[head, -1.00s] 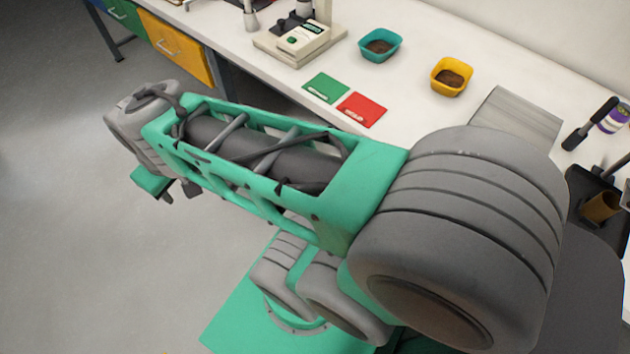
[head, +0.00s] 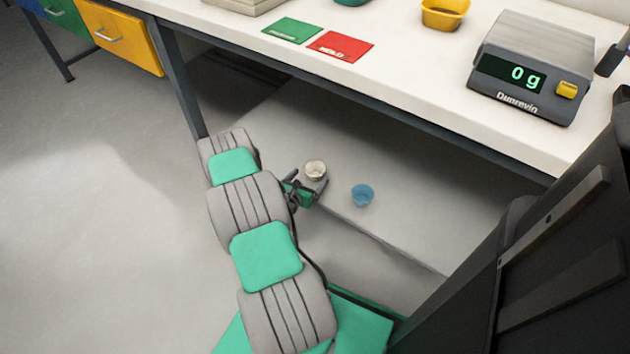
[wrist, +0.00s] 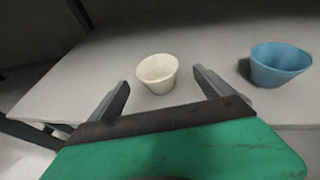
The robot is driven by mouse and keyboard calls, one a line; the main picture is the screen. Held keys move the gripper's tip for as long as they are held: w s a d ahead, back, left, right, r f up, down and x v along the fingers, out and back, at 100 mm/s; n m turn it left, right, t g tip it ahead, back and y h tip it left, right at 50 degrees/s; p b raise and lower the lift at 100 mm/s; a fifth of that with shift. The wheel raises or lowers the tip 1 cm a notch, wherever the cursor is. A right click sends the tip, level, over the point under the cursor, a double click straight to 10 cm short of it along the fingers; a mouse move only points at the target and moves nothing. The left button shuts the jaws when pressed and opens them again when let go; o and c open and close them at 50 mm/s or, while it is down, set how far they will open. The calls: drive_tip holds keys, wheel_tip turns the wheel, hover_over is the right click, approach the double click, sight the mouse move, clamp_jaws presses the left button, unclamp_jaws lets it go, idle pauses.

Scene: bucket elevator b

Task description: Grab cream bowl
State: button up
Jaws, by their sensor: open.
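The cream bowl (head: 316,169) stands upright on a low shelf under the workbench. It also shows in the wrist view (wrist: 157,72), just past the fingertips and between them. My gripper (head: 306,186) is at the shelf's front edge, close to the bowl. In the wrist view my gripper (wrist: 162,82) is open, with one grey finger on each side of the view and nothing held.
A blue bowl (head: 362,196) stands right of the cream bowl on the low shelf (head: 400,215). The workbench top (head: 420,80) overhangs it, with a leg (head: 176,75) at left. A scale reading 0 g (head: 530,75) sits on top. Open floor lies left.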

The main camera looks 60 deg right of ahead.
sight(318, 165)
drive_tip(key=x, duration=0.2)
drive_tip(key=b+x, duration=0.1)
drive_tip(key=x, duration=0.1)
drive_tip(key=b+x, duration=0.1)
drive_tip(key=x, duration=0.2)
drive_tip(key=shift+w+r, duration=0.15)
drive_tip(key=shift+w, duration=0.1)
drive_tip(key=c, duration=1.5)
drive_tip(key=shift+o, duration=0.2)
